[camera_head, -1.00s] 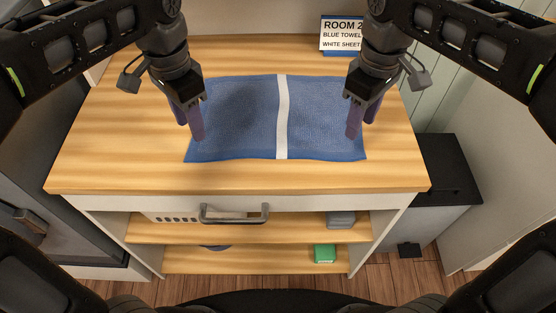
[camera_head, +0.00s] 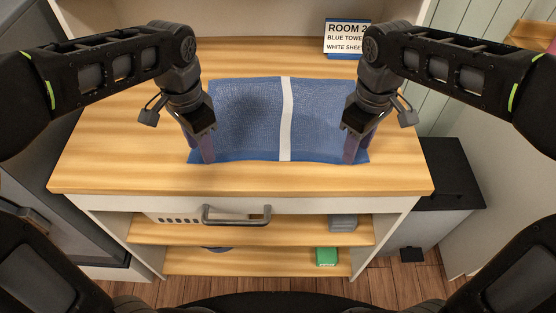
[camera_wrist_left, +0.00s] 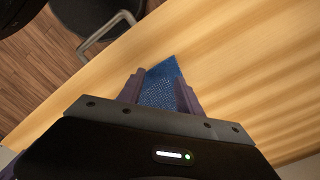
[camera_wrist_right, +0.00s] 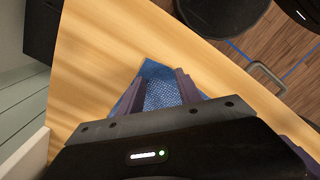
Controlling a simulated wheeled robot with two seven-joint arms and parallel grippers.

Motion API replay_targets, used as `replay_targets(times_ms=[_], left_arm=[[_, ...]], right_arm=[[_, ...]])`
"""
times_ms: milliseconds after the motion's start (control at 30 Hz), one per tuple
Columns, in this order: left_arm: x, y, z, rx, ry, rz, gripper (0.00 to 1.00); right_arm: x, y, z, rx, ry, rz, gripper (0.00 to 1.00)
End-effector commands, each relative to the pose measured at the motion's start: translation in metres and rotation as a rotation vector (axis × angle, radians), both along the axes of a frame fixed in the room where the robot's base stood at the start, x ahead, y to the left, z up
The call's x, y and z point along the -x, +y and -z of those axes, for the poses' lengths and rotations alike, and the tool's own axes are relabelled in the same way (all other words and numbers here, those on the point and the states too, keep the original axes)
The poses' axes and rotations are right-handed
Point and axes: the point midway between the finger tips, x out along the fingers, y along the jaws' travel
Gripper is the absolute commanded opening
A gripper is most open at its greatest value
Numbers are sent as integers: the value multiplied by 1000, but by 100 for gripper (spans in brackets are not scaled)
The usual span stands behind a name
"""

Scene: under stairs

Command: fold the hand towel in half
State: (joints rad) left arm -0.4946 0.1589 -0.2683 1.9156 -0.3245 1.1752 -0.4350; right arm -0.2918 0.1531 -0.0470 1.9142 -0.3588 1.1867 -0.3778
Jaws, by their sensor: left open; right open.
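The blue hand towel (camera_head: 246,115) with a white stripe lies spread flat on the wooden counter. My left gripper (camera_head: 207,158) is open at the towel's near left corner. In the left wrist view the towel corner (camera_wrist_left: 160,88) shows between the open fingers (camera_wrist_left: 160,92). My right gripper (camera_head: 352,158) is open at the near right corner. In the right wrist view that towel corner (camera_wrist_right: 162,88) lies between the open fingers (camera_wrist_right: 160,92). The arms hide parts of the towel's left and right edges.
The wooden counter (camera_head: 120,150) is clear around the towel. A sign reading ROOM 2, blue towel, white sheet (camera_head: 347,37) stands at the back right. A drawer handle (camera_head: 236,216) juts out below the front edge. A dark bin (camera_head: 452,172) stands at the right.

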Motion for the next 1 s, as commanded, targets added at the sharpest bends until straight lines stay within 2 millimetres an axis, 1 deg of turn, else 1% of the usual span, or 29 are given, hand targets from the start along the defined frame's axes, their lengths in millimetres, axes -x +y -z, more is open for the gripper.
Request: replay_targets(times_ms=[33, 133, 433, 567, 1000], left_arm=[[0, 0, 4, -1, 1, 0, 42], [0, 0, 9, 0, 0, 0, 42], [0, 0, 10, 0, -1, 0, 42], [0, 0, 15, 0, -1, 0, 42], [0, 0, 14, -1, 1, 0, 24]], right_arm=[[0, 0, 4, 1, 2, 1, 42], [0, 0, 9, 0, 0, 1, 42], [0, 0, 11, 1, -1, 0, 42], [0, 0, 15, 1, -1, 0, 42], [0, 0, 13, 1, 1, 0, 25]])
